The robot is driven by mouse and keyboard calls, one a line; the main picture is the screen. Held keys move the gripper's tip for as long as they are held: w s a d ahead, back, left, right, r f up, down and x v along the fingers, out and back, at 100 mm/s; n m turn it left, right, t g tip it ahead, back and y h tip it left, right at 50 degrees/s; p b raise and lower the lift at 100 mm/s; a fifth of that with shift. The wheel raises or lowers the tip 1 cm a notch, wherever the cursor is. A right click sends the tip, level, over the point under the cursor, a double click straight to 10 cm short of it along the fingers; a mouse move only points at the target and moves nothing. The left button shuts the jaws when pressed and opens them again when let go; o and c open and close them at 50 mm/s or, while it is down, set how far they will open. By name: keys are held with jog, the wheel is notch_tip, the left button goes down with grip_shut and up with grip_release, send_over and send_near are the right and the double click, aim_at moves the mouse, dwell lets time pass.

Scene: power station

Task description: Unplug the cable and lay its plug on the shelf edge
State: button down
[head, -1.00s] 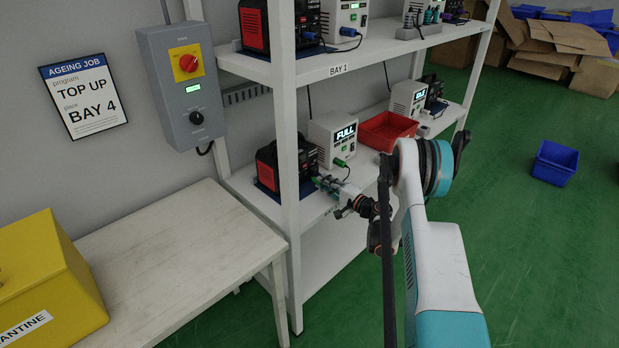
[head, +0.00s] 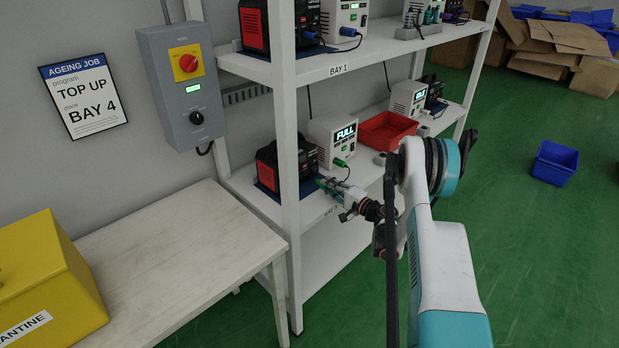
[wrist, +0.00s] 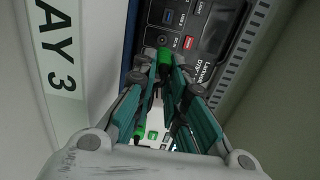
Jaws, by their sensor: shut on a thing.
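The black and red power unit (head: 281,166) stands on the lower shelf; its front panel fills the upper part of the wrist view (wrist: 205,40). My gripper (head: 322,184) is in front of that panel. In the wrist view its fingers are shut on a green plug (wrist: 164,57) close to the panel. I cannot tell whether the plug is still in its socket. The white charger reading FULL (head: 334,136) stands beside the unit, with a green connector (head: 340,162) and a dark cable at its front. The shelf edge carries a BAY 3 label (wrist: 57,45).
A white post (head: 287,170) stands left of my gripper. A red bin (head: 388,130) and another charger (head: 408,99) are further right on the same shelf. A bench (head: 170,250) with a yellow box (head: 45,275) is at left. A strip of shelf before the charger looks clear.

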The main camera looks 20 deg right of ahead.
jog(key=shift+v, duration=1.45)
jog(key=shift+f, duration=1.05)
jog(key=c, duration=1.5)
grip_release()
jog(key=shift+c, duration=0.2)
